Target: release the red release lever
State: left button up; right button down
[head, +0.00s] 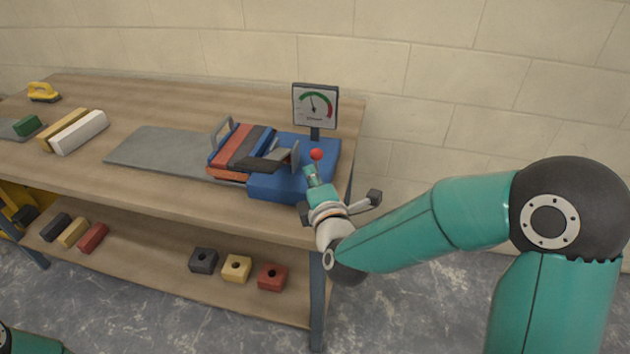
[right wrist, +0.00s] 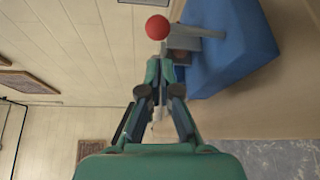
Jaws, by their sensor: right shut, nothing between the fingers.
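The red ball knob of the release lever (head: 316,154) stands up at the right side of the blue machine (head: 272,188) on the workbench. In the right wrist view the red knob (right wrist: 157,27) is just beyond my fingertips, with the blue body (right wrist: 238,45) to its right. My right gripper (head: 310,170) is shut and empty, just below and in front of the knob. Its closed fingers (right wrist: 162,68) point at the knob; whether they touch the lever is unclear. The lever's lower part is mostly hidden by the gripper. My left gripper is out of view.
A gauge (head: 316,106) stands behind the knob. Red and dark blocks (head: 240,147) sit in the machine, beside a grey plate (head: 155,148). Bars and a yellow-handled tool (head: 43,92) lie at left. The lower shelf (head: 160,262) holds several blocks.

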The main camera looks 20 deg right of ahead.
jog(key=w, duration=0.5)
jog(key=shift+w+d+f, duration=0.2)
jog(key=shift+d+f, duration=0.05)
jog(key=shift+d, duration=0.05)
jog(key=shift+a, duration=0.1)
